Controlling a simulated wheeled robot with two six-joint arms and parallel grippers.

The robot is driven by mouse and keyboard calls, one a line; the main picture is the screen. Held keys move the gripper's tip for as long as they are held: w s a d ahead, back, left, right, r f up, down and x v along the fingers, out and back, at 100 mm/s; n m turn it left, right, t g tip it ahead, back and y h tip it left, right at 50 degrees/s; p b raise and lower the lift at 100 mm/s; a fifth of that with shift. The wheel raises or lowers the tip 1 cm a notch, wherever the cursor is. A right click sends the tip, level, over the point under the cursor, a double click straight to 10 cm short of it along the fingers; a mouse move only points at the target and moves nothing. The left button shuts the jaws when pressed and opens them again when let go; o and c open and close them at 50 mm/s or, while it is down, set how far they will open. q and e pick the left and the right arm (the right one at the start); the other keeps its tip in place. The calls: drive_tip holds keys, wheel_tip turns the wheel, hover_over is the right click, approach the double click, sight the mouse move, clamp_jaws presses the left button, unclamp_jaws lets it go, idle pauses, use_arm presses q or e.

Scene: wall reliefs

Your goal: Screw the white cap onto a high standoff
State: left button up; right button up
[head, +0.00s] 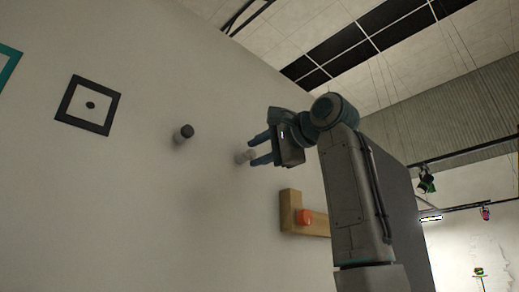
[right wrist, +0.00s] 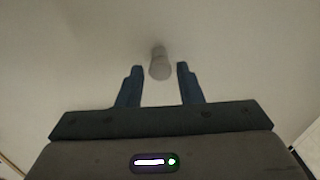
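A pale grey-white standoff (head: 244,157) juts from the wall. In the right wrist view, a wider pale round end, seemingly the white cap (right wrist: 160,70), sits at the front of the post. My right gripper (head: 254,150) is open in front of it. In the right wrist view, the fingers (right wrist: 160,73) stand on either side of the pale end, with a gap on both sides. I cannot tell how deep it lies between the fingertips or how tightly the cap sits. My left gripper is not in view.
Another standoff with a dark cap (head: 187,131) juts from the wall to the left. A black square frame with a dot (head: 90,104) and a teal frame (head: 8,66) hang further left. A wooden piece with an orange block (head: 304,217) is below my right gripper.

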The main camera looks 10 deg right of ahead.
drive_tip(key=n, duration=0.5)
drive_tip(key=shift+p, duration=0.3)
drive_tip(key=n, duration=0.5)
drive_tip(key=shift+p, duration=0.4)
drive_tip(key=n+p, duration=0.1)
drive_tip(key=n, duration=0.9)
drive_tip(key=shift+p, duration=0.3)
drive_tip(key=shift+c, duration=0.4)
drive_tip(key=c, duration=0.5)
drive_tip(key=shift+m+b, duration=0.3)
drive_tip(key=shift+m, duration=0.6)
drive_tip(key=m, duration=0.3)
